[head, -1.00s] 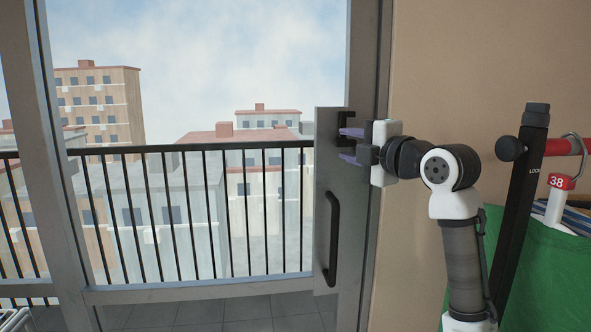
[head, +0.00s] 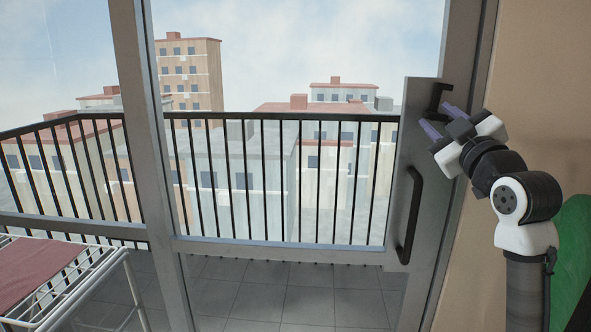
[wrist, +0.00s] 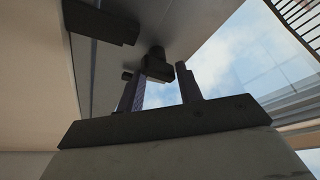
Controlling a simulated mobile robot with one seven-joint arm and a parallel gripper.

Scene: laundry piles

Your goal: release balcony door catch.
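The balcony door's black catch (head: 438,97) sits on the grey metal plate (head: 416,150) at the door's right side, above a black bar handle (head: 411,215). My gripper (head: 437,117) is open just below and right of the catch, tilted, its purple fingers pointing up and left. In the wrist view, the two fingers of my gripper (wrist: 162,82) stand apart, with the dark catch (wrist: 157,65) showing between and beyond them. I cannot tell whether either finger touches it. Nothing is held.
A white drying rack (head: 125,275) with a dark red cloth (head: 35,268) stands at lower left. A beige wall (head: 540,90) and a green item (head: 570,260) are close on the right. Beyond the glass are a tiled balcony floor (head: 270,295) and black railing (head: 250,117).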

